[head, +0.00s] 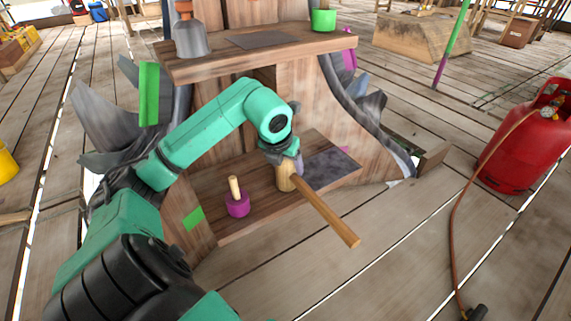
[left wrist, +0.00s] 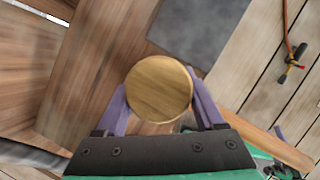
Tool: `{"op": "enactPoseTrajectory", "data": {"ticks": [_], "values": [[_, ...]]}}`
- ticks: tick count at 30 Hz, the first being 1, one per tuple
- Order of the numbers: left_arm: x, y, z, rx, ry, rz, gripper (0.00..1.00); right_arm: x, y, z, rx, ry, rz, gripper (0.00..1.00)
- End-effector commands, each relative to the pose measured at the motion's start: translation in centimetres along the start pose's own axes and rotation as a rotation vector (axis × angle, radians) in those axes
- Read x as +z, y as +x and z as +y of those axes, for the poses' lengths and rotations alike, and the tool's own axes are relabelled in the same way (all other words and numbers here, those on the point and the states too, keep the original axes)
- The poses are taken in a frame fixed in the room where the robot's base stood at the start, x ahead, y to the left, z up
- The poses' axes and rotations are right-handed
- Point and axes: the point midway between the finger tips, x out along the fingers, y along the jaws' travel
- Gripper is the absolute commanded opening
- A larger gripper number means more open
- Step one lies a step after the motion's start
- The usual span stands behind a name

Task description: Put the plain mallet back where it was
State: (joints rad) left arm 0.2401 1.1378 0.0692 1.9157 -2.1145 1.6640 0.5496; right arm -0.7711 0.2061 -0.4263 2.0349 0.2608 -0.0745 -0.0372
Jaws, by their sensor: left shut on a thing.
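The plain mallet has a round wooden head (head: 286,178) and a long wooden handle (head: 330,222) that reaches out past the front edge of the low wooden shelf (head: 262,222). My left gripper (head: 291,165) is shut on the mallet's head from above. In the left wrist view the head's round face (left wrist: 159,88) sits between the purple fingers, with the handle (left wrist: 270,142) running to the lower right. I cannot tell whether the head touches the shelf. A dark grey patch (head: 328,169) lies on the shelf just right of the head.
A mallet with a magenta head (head: 237,206) stands on the shelf to the left, handle up. The upper shelf (head: 265,58) holds a grey bell-shaped piece (head: 190,38) and a green pot (head: 323,19). A red gas cylinder (head: 522,140) with a hose stands right.

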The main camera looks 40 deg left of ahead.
Motion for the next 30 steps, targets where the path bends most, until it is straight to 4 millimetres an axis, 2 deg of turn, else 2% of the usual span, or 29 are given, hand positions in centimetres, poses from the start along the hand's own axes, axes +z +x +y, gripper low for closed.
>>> {"op": "enactPoseTrajectory", "data": {"ticks": [3,4,6,12,16,27,30], "values": [[0.0,0.1,0.0,0.000,0.000,-0.003,0.00,0.2,0.1,0.1,0.000,0.000,0.002,0.50],[-0.1,0.1,0.0,0.000,0.000,0.000,0.78,0.2,0.1,0.1,0.001,0.001,0.002,0.50],[0.0,0.1,0.0,0.000,0.000,-0.001,1.00,0.1,0.0,0.1,0.001,0.001,0.002,0.50],[0.0,0.1,0.0,0.000,0.000,-0.001,1.00,0.1,0.0,0.0,0.000,0.001,0.001,0.50],[0.2,-1.0,0.1,0.001,0.000,-0.002,1.00,-0.3,-0.1,-0.2,0.000,-0.001,-0.003,0.50],[0.3,-10.3,0.1,0.002,0.001,-0.005,1.00,-2.9,-1.1,-1.1,-0.001,-0.011,-0.036,0.50],[0.2,-11.7,0.0,0.001,0.001,-0.003,1.00,-3.1,-1.2,-1.0,0.002,-0.016,-0.047,0.50]]}}
